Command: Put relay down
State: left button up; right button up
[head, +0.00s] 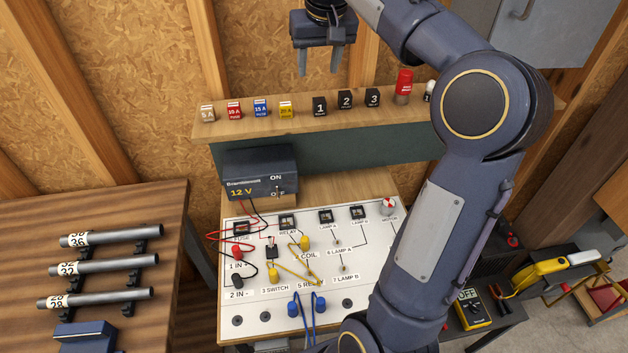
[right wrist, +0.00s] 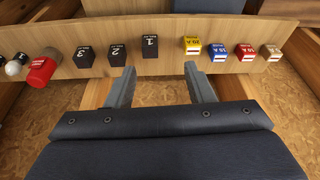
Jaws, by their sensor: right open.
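Three black relay blocks stand in a row on the wooden shelf (head: 258,126): relay 1 (head: 319,107), relay 2 (head: 345,100) and relay 3 (head: 373,97). In the right wrist view, relay 1 (right wrist: 150,47) lies beyond the gap between the fingers, with relay 2 (right wrist: 118,54) and relay 3 (right wrist: 85,57) to its left. My right gripper (head: 319,71) is open and empty, above and apart from the shelf; its two fingers also show in the wrist view (right wrist: 159,77). The board's relay socket (head: 287,222) is in the head view. My left gripper is out of view.
Several coloured fuses (head: 261,109) stand left of the relays. A red cylinder (head: 403,86) stands to their right. Below are a 12 V supply (head: 260,178) and a white circuit board (head: 260,322) with leads. A table with metal tubes (head: 104,265) is at left.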

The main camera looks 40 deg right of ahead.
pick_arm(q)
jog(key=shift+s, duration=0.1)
pick_arm(e)
jog(key=s+a+f+n+t+y, duration=0.1)
jog(key=s+a+f+y, duration=0.1)
jog(key=s+a+f, duration=0.7)
jog(key=s+a+f+n+t+y, duration=0.1)
jog(key=s+a+f+n+y, duration=0.1)
jog(key=s+a+f, duration=0.7)
jog(key=s+a+y, duration=0.1)
jog(key=s+a, duration=0.1)
jog(key=s, duration=0.3)
jog(key=shift+s, duration=0.4)
jog(key=shift+s+a+f, duration=0.1)
